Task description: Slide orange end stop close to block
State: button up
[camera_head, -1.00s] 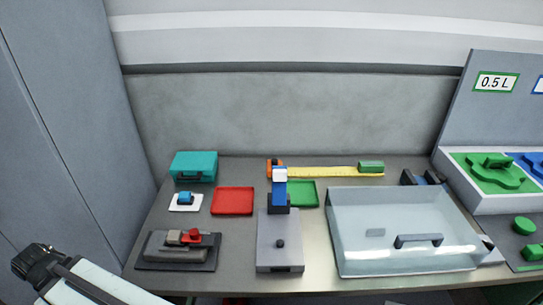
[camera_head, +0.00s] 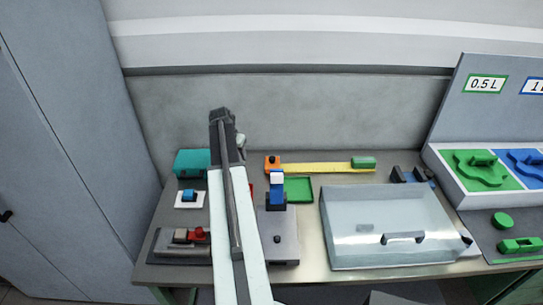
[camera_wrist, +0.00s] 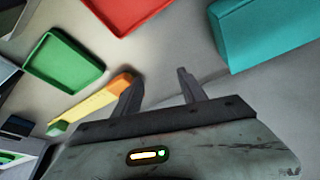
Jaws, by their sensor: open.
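The orange end stop (camera_head: 272,163) sits at the left end of a flat yellow strip (camera_head: 318,168), and the green block (camera_head: 363,162) is at its right end, well apart from the stop. In the wrist view the orange stop (camera_wrist: 123,82) is beside the left finger, with the yellow strip (camera_wrist: 92,104) and green block (camera_wrist: 58,127) running to lower left. My gripper (camera_wrist: 158,73) is open, with nothing between its fingers. In the head view my gripper (camera_head: 222,120) is raised, left of the orange stop and apart from it.
A teal box (camera_head: 192,163) stands left of the strip. A green tray (camera_head: 298,189) and a blue upright device (camera_head: 276,190) are in front. My arm mostly hides the red tray, which shows in the wrist view (camera_wrist: 120,12). A clear-lidded case (camera_head: 385,225) is at right.

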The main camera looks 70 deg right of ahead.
aim_at(272, 158)
jog(key=s+d+m, duration=0.3)
jog(key=s+d, duration=0.6)
jog(key=s, duration=0.2)
jog(key=shift+g, duration=0.4)
jog(key=b+x, duration=0.7)
jog(key=shift+w+f, duration=0.2)
jog(key=shift+a+r, duration=0.1)
jog(key=shift+r, duration=0.05)
grip_shut()
jog(key=shift+w+h, duration=0.15)
jog(key=shift+h, duration=0.15)
